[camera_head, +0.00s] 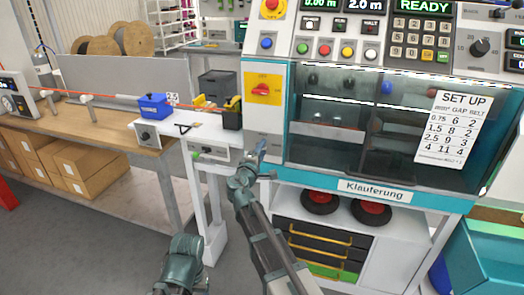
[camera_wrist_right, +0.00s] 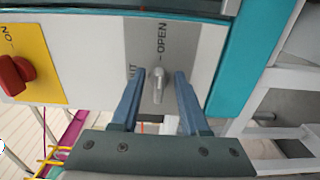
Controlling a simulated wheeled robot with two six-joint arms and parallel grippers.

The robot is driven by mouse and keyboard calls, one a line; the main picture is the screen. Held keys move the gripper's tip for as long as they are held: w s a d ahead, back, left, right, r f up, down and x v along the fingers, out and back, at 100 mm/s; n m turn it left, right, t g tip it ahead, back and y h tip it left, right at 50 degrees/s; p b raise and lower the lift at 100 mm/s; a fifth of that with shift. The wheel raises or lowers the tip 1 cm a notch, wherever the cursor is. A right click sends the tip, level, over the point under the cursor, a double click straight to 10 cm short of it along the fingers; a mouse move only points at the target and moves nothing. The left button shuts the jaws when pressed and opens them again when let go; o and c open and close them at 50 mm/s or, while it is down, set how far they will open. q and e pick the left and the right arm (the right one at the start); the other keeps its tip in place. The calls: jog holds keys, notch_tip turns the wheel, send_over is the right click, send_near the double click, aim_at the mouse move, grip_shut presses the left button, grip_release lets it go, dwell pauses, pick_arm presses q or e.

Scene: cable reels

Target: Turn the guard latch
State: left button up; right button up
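The guard latch is a small metal handle (camera_wrist_right: 157,86) on a grey plate (camera_wrist_right: 183,45) in the right wrist view. The plate is marked OPEN at the top and a partly covered word ending in "UT" at the left. The handle looks long from top to bottom in that view; I cannot tell its exact setting. My right gripper (camera_wrist_right: 155,80) is open, one finger on each side of the handle, with gaps showing. My left gripper is not in view.
A red rotary switch on a yellow plate (camera_head: 263,88) sits above the gripper. The dark guard window (camera_head: 330,145) is just right. A white stand (camera_head: 195,130) with a blue box (camera_head: 154,106) and a red cable is left. Grey floor lies below.

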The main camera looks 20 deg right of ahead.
jog(key=v, duration=1.4)
jog(key=s+a+f+m+g+y, duration=0.2)
jog(key=s+f+m+g+y, duration=0.15)
jog(key=s+f+g, duration=0.45)
jog(key=s+a+f+m+g+y, duration=0.2)
jog(key=s+a+f+m+g, duration=0.15)
jog(key=s+f, duration=0.7)
jog(key=s+a+f+g+y, duration=0.3)
jog(key=s+a+g, duration=0.1)
jog(key=s, duration=0.1)
notch_tip(320, 180, up, 14)
jog(key=p, duration=1.4)
jog(key=shift+s+a, duration=0.2)
jog(key=shift+s, duration=0.05)
jog(key=shift+f, duration=0.1)
